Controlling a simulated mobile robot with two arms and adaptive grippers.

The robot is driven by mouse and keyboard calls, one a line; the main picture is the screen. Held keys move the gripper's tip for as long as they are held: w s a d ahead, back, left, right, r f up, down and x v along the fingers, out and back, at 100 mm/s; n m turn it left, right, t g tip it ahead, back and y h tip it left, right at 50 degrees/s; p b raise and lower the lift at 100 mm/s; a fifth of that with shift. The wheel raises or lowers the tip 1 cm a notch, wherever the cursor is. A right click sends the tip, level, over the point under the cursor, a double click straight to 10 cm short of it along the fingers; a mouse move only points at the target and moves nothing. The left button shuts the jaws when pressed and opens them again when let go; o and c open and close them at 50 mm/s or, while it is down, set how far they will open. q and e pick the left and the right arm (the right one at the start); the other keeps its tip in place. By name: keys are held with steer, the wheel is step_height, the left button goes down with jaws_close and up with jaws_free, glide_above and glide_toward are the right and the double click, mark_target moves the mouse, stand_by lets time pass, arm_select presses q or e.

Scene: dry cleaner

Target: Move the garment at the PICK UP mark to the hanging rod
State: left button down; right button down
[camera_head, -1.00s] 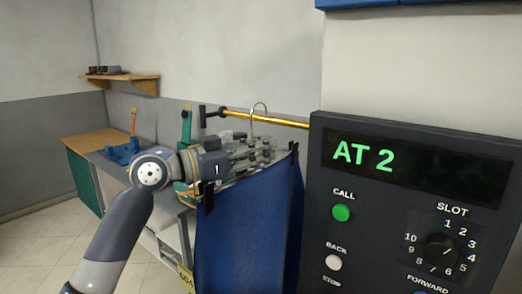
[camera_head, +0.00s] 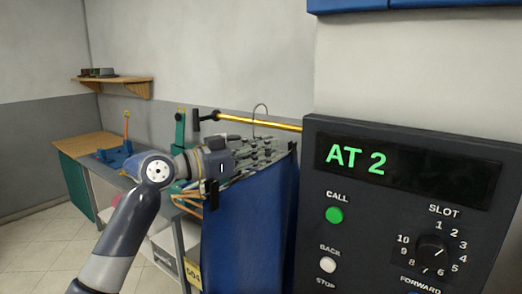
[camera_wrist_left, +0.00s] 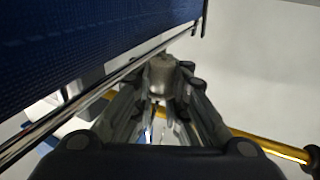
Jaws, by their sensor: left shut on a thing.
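The blue garment (camera_head: 248,235) hangs from a clip hanger whose metal hook (camera_head: 260,107) sticks up above my left gripper (camera_head: 268,150). The left gripper is shut on the hanger's neck piece, and the garment hangs below it. In the wrist view the fingers close on a grey cylindrical piece (camera_wrist_left: 162,78), with the garment (camera_wrist_left: 80,50) at upper left. The golden hanging rod (camera_head: 240,120) runs behind the gripper; the hook's top shows above the rod. I cannot tell whether the hook is around it. The rod also shows in the wrist view (camera_wrist_left: 265,142). My right gripper is not in view.
A dark control panel (camera_head: 400,270) showing "AT 2" stands close at the right, beside the garment. A table with a wooden top (camera_head: 90,146) and blue items (camera_head: 115,157) is at the left back. Floor is clear at the left (camera_head: 35,250).

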mark_target(271, 175)
arm_select(q)
steer(key=shift+w+d, duration=0.9)
steer(key=shift+w, duration=0.25)
steer(key=shift+f+b, duration=1.35)
steer(key=shift+f, duration=0.2)
steer(key=shift+f, duration=0.2)
steer(key=c, duration=1.5)
jaws_free()
steer(key=shift+f, duration=0.1)
